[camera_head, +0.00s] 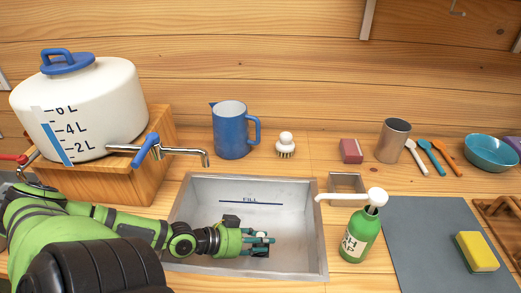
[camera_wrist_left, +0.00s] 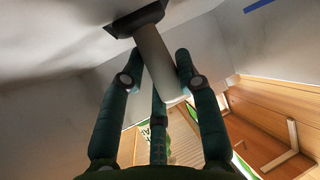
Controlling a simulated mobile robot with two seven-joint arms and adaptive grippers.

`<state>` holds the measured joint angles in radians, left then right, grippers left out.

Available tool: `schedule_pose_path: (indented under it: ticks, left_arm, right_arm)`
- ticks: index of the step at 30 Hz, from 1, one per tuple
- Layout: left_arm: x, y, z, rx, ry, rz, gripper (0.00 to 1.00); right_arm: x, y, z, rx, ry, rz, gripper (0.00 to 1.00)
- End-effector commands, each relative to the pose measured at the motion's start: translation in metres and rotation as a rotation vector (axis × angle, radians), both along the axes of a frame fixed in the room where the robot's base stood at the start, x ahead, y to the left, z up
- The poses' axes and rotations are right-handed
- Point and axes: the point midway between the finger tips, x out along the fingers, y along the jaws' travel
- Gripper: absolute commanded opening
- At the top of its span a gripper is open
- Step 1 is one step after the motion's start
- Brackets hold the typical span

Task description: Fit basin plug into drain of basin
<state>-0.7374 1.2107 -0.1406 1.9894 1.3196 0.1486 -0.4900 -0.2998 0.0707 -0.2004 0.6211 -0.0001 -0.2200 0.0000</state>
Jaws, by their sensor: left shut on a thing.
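The grey basin (camera_head: 290,218) is set into the wooden counter, with a dark fill line on its back inner wall. My left gripper (camera_head: 262,244) is down inside the basin, close to its floor. In the left wrist view, my left gripper (camera_wrist_left: 160,68) has its fingers around a light grey cylindrical piece, which I take as the basin plug (camera_wrist_left: 157,50). Its upper end in that picture meets a dark angular part (camera_wrist_left: 132,20) against the grey basin surface. I cannot tell whether that dark part is the drain or part of the plug. My right gripper is not in view.
A white water tank (camera_head: 90,100) on a wooden box stands left, its tap spout (camera_head: 190,152) above the basin's back-left. A soap bottle (camera_head: 360,232) stands right of the basin. A grey mat (camera_head: 420,235) lies right.

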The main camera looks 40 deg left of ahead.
Motion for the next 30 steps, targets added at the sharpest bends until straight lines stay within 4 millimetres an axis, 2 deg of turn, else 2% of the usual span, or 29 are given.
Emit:
schedule_pose_path:
  ticks: [1,2,3,4,16,23,30]
  left_arm:
    - [0.000,0.000,-0.003,0.000,0.000,0.001,0.00]
    - [0.000,0.000,-0.003,-0.001,0.000,0.000,0.36]
    - [0.000,0.000,-0.002,0.000,0.001,0.001,0.52]
    - [0.000,0.000,-0.002,0.000,0.001,0.001,0.56]
    - [-0.002,0.001,0.003,0.001,0.003,0.000,0.56]
    - [-0.020,0.009,0.014,0.004,0.007,-0.003,0.56]
    - [-0.044,0.022,0.031,0.001,0.006,-0.001,0.56]
  right_arm:
    - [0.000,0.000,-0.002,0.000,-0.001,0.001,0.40]
    - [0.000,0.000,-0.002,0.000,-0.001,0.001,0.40]
    - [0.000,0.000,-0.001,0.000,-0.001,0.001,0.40]
    - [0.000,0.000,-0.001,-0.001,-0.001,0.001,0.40]
    - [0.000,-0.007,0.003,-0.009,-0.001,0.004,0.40]
    - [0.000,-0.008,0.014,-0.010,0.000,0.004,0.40]
    - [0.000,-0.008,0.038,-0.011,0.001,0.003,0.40]
